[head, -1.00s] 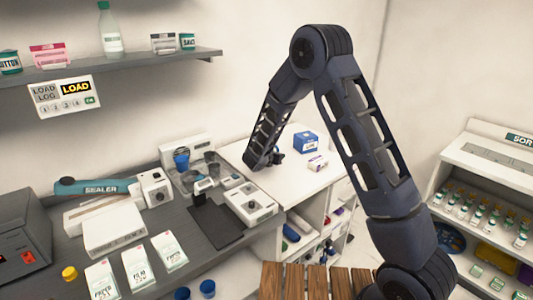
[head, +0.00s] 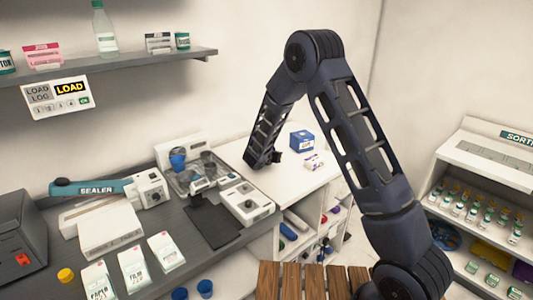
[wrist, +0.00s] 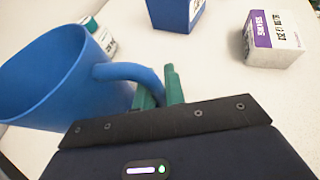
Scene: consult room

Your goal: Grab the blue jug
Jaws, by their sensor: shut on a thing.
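The blue jug (wrist: 45,80) fills the left of the wrist view, its open mouth facing up and left. Its handle (wrist: 128,72) reaches toward my gripper (wrist: 160,88), whose green fingers are shut on the handle. The jug looks slightly tilted in this view. In the head view my gripper (head: 277,157) is over the white counter at the back, and the arm hides the jug there.
A blue box (head: 302,140) and a small white and purple box (head: 314,162) stand on the white counter (head: 290,180), just right of my gripper. A grey bench with a tray, blue cup (head: 178,162) and sealer (head: 95,188) is at left.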

